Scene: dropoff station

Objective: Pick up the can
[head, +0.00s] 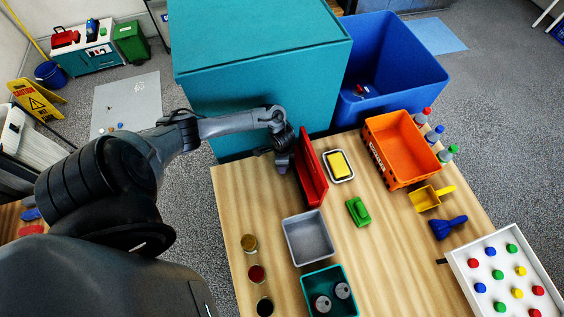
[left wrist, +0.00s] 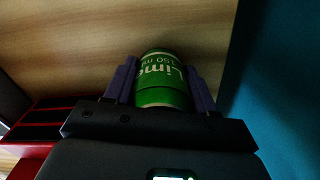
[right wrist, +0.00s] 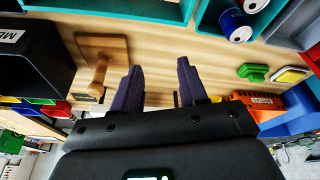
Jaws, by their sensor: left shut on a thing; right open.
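A green can with "Lime" lettering (left wrist: 162,80) sits between the two fingers of my left gripper (left wrist: 160,88), which is shut on it. Wood surface shows behind the can, and I cannot tell whether the can touches it. In the head view my left gripper (head: 283,160) is at the table's far left, between the large teal box and a red container; the can is hidden there. My right gripper (right wrist: 160,68) is open and empty in the right wrist view. It is not visible in the head view.
The red container (head: 311,168) stands close beside the left gripper, and the teal box (head: 260,60) rises behind it. A grey bin (head: 290,225) and a teal bin (head: 308,283) with cans stand nearer. An orange crate (head: 375,135) is to the right.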

